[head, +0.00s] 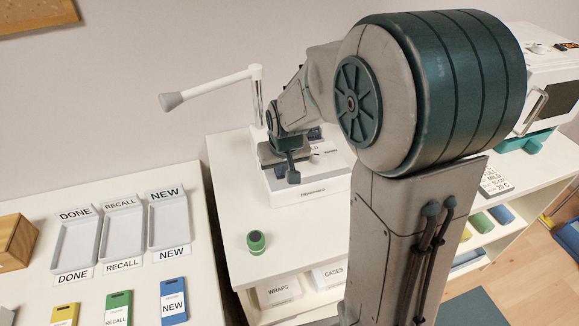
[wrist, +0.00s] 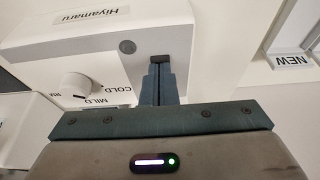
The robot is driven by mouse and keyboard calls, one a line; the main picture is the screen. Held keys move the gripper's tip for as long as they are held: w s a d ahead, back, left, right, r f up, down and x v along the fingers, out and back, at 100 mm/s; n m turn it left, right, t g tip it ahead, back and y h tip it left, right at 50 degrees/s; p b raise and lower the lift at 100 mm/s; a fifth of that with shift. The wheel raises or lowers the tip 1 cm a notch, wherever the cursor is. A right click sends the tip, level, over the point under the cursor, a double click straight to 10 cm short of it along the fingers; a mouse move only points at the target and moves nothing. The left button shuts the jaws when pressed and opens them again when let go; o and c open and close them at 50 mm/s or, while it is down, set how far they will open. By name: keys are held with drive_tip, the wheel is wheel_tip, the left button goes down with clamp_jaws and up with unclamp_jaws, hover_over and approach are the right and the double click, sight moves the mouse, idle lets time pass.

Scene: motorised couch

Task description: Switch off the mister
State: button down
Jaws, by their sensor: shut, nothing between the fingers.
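A white unit marked Hiyamaru (head: 318,188), apparently the mister, stands on the white counter; a white jointed arm with a grey nozzle (head: 172,101) rises behind it. The wrist view shows the unit's top and front (wrist: 95,45). A white dial (wrist: 75,86) there has MILD and COLD printed beside it; a third label is too blurred to read. My gripper (head: 293,176) is shut and empty at the unit. Contact cannot be told.
A green round knob-like object (head: 255,241) stands on the counter in front. Trays marked DONE (head: 76,243), RECALL and NEW lie on the left table with coloured tags. A white machine (head: 545,85) stands at right. My arm hides much of the counter.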

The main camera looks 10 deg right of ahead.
drive_tip(key=shift+w+a, duration=0.1)
drive_tip(key=shift+a, duration=0.15)
drive_tip(key=shift+w+r, duration=0.25)
drive_tip(key=shift+w, duration=0.5)
drive_tip(key=shift+r, duration=0.15)
drive_tip(key=shift+d+r+p, duration=0.1)
drive_tip(key=shift+r+p, duration=0.25)
drive_tip(key=shift+p, duration=0.15)
drive_tip(key=p+v, duration=0.1)
drive_tip(key=v, duration=0.1)
drive_tip(key=p+v, duration=0.1)
drive_tip(key=v, duration=0.1)
drive_tip(key=shift+w, duration=0.25)
drive_tip(key=s+b+v, duration=0.1)
drive_tip(key=s+v, duration=0.1)
drive_tip(key=v, duration=0.7)
drive_tip(key=shift+f, duration=0.35)
drive_tip(key=shift+d, duration=0.1)
drive_tip(key=s+d+f, duration=0.1)
drive_tip(key=s, duration=0.7)
drive_tip(key=s+d+f, duration=0.2)
drive_tip(key=s, duration=0.6)
drive_tip(key=shift+s+d+f+m+g, duration=0.2)
drive_tip(key=shift+f+m+g, duration=0.1)
drive_tip(key=shift+f+g, duration=0.1)
